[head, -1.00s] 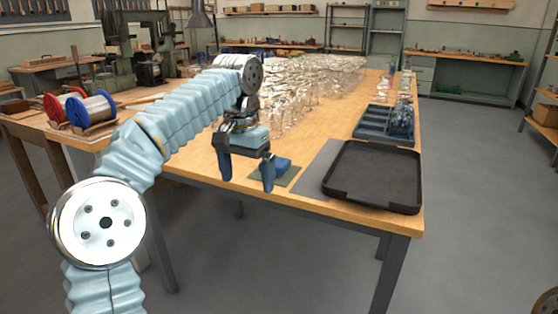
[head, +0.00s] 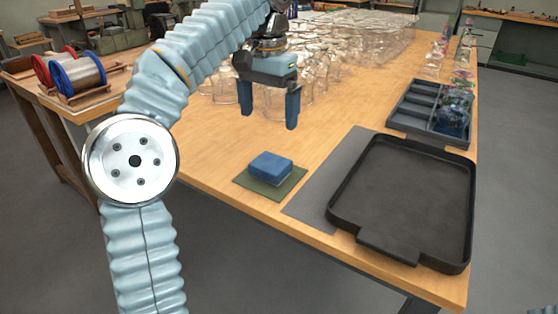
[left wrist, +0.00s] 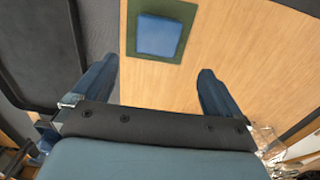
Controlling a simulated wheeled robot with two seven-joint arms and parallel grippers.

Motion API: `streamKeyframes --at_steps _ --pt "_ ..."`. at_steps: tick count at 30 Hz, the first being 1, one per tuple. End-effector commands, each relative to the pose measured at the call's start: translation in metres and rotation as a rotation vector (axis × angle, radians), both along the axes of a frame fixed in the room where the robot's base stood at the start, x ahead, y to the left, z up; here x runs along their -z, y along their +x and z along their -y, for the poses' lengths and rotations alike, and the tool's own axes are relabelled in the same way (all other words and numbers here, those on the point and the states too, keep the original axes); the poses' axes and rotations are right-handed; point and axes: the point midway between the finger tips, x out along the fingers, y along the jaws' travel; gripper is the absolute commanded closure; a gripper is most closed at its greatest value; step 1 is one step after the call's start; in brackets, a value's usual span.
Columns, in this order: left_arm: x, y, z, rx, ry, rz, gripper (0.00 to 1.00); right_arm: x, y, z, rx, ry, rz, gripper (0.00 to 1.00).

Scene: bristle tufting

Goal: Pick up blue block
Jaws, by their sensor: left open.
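The blue block (head: 270,168) lies flat on a small dark green mat (head: 249,182) near the front edge of the wooden table. It also shows in the left wrist view (left wrist: 158,36), on its green mat (left wrist: 183,11), beyond my fingertips. My left gripper (head: 269,112) is open and empty, fingers pointing down, behind the block and apart from it. In the left wrist view my two blue fingers (left wrist: 157,75) stand wide apart with bare table between them.
A black tray (head: 410,258) sits on the right, beside a grey mat (head: 318,187). A compartment box (head: 400,123) stands behind it. Many clear glasses (head: 335,60) crowd the table's back. Wire spools (head: 79,75) stand at left. Bare table surrounds the green mat.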

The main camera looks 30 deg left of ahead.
Motion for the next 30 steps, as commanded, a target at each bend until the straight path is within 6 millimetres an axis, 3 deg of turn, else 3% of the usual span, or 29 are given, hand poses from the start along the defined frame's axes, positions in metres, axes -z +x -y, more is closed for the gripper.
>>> streamKeyframes --at_steps 3,9,14,24,30 --pt "0.032 -0.001 -0.001 -0.002 0.002 -0.003 0.00 0.019 -0.001 0.001 0.002 -0.002 -0.001 0.57" --pt "0.067 -0.001 0.000 -0.001 0.001 -0.001 0.00 0.032 0.000 0.001 0.004 -0.003 0.000 0.57" --pt "0.078 0.000 0.000 -0.001 0.000 -0.001 0.00 0.035 0.000 0.001 0.006 -0.004 0.000 0.57" --pt "0.125 -0.002 0.004 -0.003 -0.001 -0.002 0.00 0.051 0.001 0.005 0.012 -0.009 0.002 0.57" --pt "0.128 -0.001 0.004 -0.002 -0.002 0.001 0.00 0.050 0.001 0.005 0.014 -0.010 0.003 0.57"
